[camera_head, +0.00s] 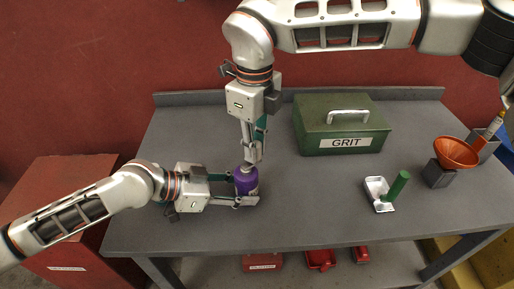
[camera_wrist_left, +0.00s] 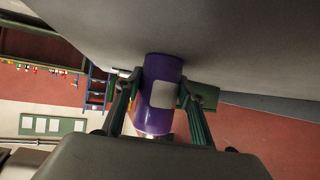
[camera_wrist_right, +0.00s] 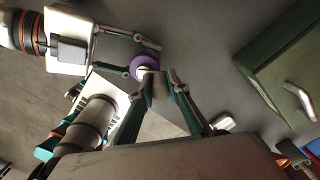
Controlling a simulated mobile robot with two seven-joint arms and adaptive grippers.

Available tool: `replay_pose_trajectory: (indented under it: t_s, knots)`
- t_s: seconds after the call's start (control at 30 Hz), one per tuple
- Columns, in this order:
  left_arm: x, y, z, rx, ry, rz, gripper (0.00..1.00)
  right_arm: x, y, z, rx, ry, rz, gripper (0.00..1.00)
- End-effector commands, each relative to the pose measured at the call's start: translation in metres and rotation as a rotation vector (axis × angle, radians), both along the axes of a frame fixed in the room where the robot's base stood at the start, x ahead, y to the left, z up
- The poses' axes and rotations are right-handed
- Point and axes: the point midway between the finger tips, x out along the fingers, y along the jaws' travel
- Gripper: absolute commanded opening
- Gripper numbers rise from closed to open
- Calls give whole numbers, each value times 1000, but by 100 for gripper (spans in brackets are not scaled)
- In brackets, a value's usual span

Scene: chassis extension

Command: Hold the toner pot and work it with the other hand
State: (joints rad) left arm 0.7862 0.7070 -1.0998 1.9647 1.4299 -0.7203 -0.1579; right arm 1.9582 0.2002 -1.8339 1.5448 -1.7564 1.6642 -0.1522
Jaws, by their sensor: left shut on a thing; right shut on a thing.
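The purple toner pot (camera_head: 243,183) stands upright on the grey bench, left of its middle. My left gripper (camera_head: 246,190) comes in low from the left and is shut around the pot's body. In the left wrist view the pot (camera_wrist_left: 150,118) with its pale label sits between the two fingers. My right gripper (camera_head: 253,157) points straight down over the pot and is shut on its pale top. In the right wrist view the purple rim (camera_wrist_right: 143,63) shows beyond the fingertips; the pale top is mostly hidden between them.
A green GRIT box (camera_head: 342,128) stands at the back, right of my right gripper. A white tray (camera_head: 379,194), a green cylinder (camera_head: 397,186) and an orange funnel (camera_head: 456,152) on a grey block are farther right. The bench front between pot and tray is clear.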

Motion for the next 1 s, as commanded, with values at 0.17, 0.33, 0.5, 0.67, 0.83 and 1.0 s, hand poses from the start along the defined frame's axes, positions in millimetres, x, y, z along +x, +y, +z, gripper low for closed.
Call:
replay_pose_trajectory:
  t_s: [0.17,0.33,0.5,0.67,0.83,1.0]
  knots:
    - [0,0,0,1,0,0,27,3,4,0,0,0,165,0]
    - [0,0,0,1,0,0,27,6,8,0,-1,-1,328,0]
    - [0,0,0,1,0,0,27,8,12,0,-1,-1,488,0]
    - [0,0,0,1,0,0,27,10,16,0,-2,-1,642,0]
    - [0,0,0,1,0,0,27,11,21,0,-2,-2,802,0]
    - [0,0,0,1,0,0,27,10,26,0,-2,-1,964,0]
